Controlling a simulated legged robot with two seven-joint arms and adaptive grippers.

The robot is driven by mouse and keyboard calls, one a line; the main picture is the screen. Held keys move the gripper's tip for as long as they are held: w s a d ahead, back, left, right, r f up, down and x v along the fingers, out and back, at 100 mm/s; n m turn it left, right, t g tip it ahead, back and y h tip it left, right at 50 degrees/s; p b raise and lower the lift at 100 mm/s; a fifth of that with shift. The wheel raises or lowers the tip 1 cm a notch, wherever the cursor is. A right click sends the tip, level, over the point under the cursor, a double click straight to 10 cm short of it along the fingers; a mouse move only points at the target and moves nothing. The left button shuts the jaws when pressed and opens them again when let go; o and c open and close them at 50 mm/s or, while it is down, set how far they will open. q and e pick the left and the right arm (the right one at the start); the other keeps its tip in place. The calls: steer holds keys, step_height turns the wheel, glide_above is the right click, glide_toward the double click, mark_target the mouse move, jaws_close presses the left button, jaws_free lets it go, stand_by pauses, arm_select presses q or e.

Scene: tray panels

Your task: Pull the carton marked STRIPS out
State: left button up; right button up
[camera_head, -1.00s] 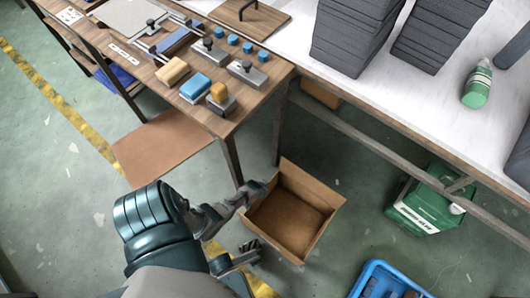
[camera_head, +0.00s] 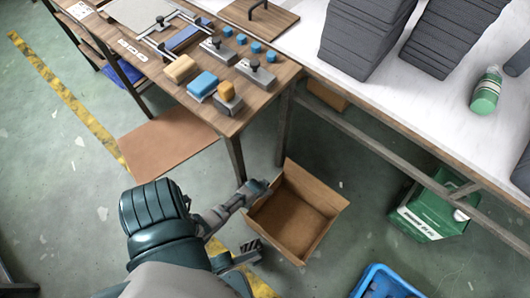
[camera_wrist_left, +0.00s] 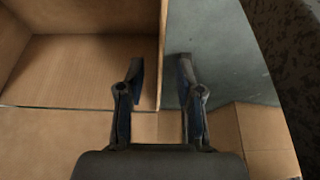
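An open, empty brown carton (camera_head: 312,212) stands on the floor below the table edge in the head view; I cannot read any STRIPS mark on it. My left gripper (camera_head: 252,218) is at the carton's left side, with its fingers spread apart. In the left wrist view, the open left gripper (camera_wrist_left: 160,78) has a carton wall (camera_wrist_left: 163,45) between its fingers, with gaps on the sides. One finger is on the carton's inner side, the other over the floor side. Whether either finger touches the wall is unclear. My right gripper is not in view.
A wooden table (camera_head: 225,122) with blue and tan blocks stands above left, its leg close to the carton. A white-topped bench (camera_head: 420,115) runs along the right. A green container (camera_head: 432,207) and a blue crate (camera_head: 385,285) stand on the floor at right.

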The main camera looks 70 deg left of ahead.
arm_select(q)
steer(key=shift+v, duration=1.4)
